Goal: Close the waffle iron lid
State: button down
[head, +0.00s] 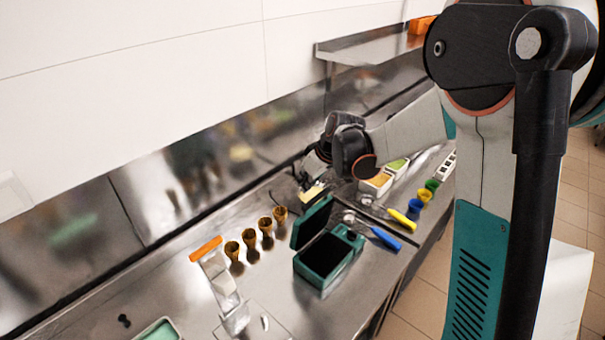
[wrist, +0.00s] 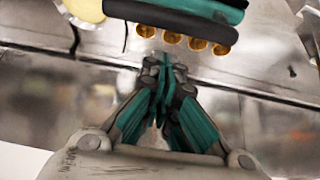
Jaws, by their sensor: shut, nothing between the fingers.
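The waffle iron (head: 328,262) is a teal box with a dark inside, standing on the steel counter in the head view. Its lid (head: 312,222) is up, tilted back on the wall side. In the wrist view a teal and black part of the waffle iron (wrist: 185,15) shows at the top edge. My gripper (wrist: 160,62) is shut and empty, its fingertips together, apart from the waffle iron in the wrist view. In the head view it is on the wall side of the lid, partly hidden by my wrist.
Several waffle cones (head: 249,237) stand in a row left of the waffle iron. A blue-handled tool (head: 386,238) and a yellow-handled tool (head: 402,219) lie to its right. Tubs (head: 377,182) and coloured cups stand beyond. The steel wall runs close behind.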

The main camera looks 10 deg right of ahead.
jog(key=shift+s+d+f, duration=0.15)
jog(key=shift+s+d, duration=0.35)
jog(key=shift+s, duration=0.3)
jog(key=shift+s, duration=0.1)
jog(key=shift+s+d+b, duration=0.35)
jog(key=shift+s+b, duration=0.05)
jog(key=s+d+f+t+y+b, duration=0.2)
jog(key=s+d+f+t+b, duration=0.2)
jog(key=s+b, duration=0.35)
jog(key=s+d+f+t+y+b, duration=0.35)
jog(key=s+d+b, duration=0.2)
jog(key=b, duration=0.35)
jog(key=s+d+f+b, duration=0.1)
jog(key=s+f+b, duration=0.1)
jog(key=f+b, duration=0.3)
jog(key=s+d+f+b, duration=0.1)
jog(key=s+f+b, duration=0.2)
jog(key=f+b, duration=0.3)
jog(key=shift+s+d+f, duration=0.15)
jog(key=shift+s+d, duration=0.1)
jog(key=shift+d, duration=0.15)
jog(key=shift+h, duration=0.25)
